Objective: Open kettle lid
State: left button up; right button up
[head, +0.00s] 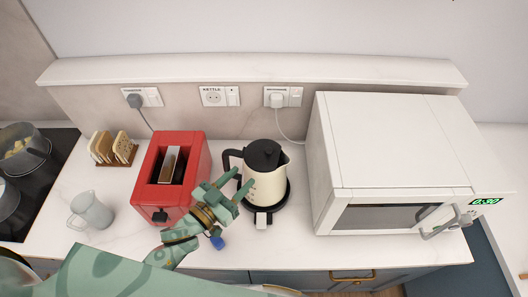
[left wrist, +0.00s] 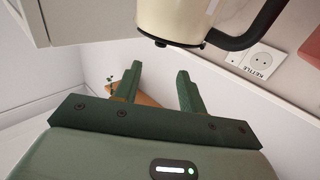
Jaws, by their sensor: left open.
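The cream kettle (head: 266,184) with a black lid (head: 264,153) and black handle stands upright on its black base on the counter, in the middle of the head view. The lid looks closed. My left gripper (head: 242,184) is open and empty, in front of the kettle's left side and overlapping it in the picture; I cannot tell whether it touches. In the left wrist view the fingers (left wrist: 160,85) are apart with nothing between them, and the lower part of the kettle (left wrist: 172,20) shows at the top, beyond the fingertips. The lid is out of that view. My right gripper does not show.
A red toaster (head: 196,150) stands left of the kettle, close to my left arm. A white microwave (head: 390,150) stands on the right. A toast rack (head: 113,149), a glass jug (head: 91,210) and a hob (head: 45,190) are at the left. Wall sockets (head: 213,96) are behind.

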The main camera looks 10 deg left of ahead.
aim_at(266, 153)
pick_arm(q)
jog(key=x, duration=0.9)
jog(key=shift+w, duration=0.15)
jog(key=shift+w+d, duration=0.25)
jog(key=shift+w, duration=0.2)
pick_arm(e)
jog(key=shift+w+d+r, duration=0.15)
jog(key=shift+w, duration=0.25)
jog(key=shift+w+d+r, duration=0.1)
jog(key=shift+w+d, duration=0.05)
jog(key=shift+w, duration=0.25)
pick_arm(q)
grip_shut()
